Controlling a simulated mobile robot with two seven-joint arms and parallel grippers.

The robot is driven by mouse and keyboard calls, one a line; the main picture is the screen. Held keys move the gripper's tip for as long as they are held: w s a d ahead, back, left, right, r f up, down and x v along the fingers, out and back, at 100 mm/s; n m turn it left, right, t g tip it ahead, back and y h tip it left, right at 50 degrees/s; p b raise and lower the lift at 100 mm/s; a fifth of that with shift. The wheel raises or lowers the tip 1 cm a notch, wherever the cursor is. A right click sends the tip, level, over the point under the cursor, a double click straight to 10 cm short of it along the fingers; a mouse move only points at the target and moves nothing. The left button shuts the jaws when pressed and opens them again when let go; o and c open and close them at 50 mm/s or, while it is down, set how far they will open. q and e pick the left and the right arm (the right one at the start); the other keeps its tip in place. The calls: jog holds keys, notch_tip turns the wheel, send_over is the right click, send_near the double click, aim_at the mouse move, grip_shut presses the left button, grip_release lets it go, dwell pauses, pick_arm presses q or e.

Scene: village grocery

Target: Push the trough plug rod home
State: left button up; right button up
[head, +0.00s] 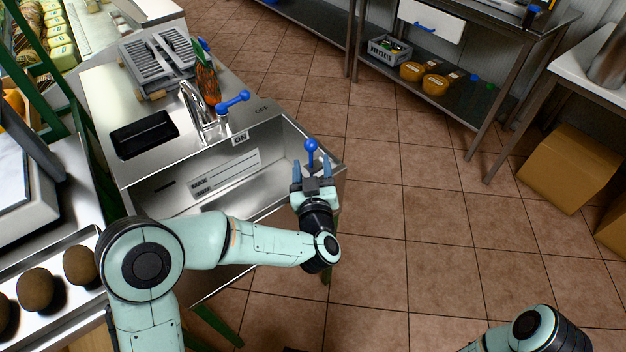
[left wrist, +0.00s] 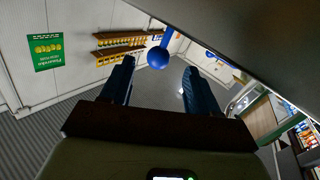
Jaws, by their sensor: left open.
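The trough (head: 285,150) is a metal basin with a MAX label on its inner wall, below the tap in the head view. The plug rod (head: 311,147) has a round blue knob on a short blue stem and stands up at the trough's right end. Its knob also shows in the left wrist view (left wrist: 158,58), between the fingertips in the picture. My left gripper (head: 312,170) is open, its two blue fingers apart, just on the near side of the knob. I cannot tell whether it touches the knob. The rod's lower end is hidden. My right gripper is out of view.
A tap (head: 200,112) with a blue lever (head: 233,102) stands behind the trough, by ON and OFF labels. A grey rack (head: 157,62) lies on the counter. Brown round items (head: 36,289) sit at the left. The tiled floor (head: 430,220) to the right is clear.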

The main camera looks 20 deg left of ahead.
pick_arm(q)
jog(key=shift+v, duration=2.35)
